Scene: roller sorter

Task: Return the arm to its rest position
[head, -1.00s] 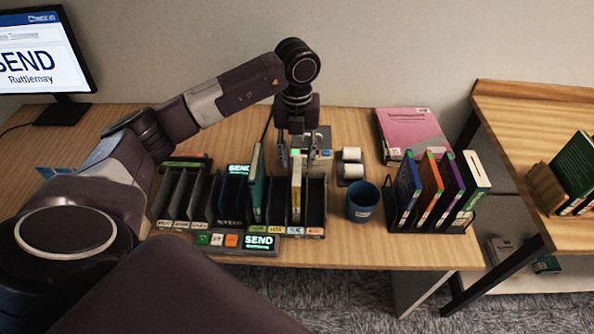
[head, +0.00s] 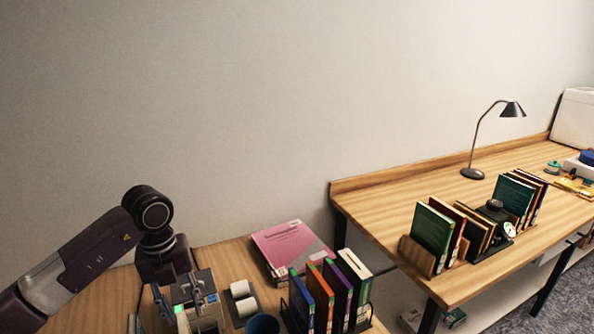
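My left arm comes in from the lower left, with the elbow raised and the wrist bent downward. My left gripper (head: 180,295) hangs near the bottom edge of the head view, in front of a small grey device (head: 203,288) on the near desk. Its two fingers stand apart with nothing seen between them. The sorter slots that lay under the gripper are almost wholly cut off by the bottom edge. My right gripper is not in view.
A second desk (head: 385,205) holds more books and a lamp (head: 497,130). The wall area above is clear.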

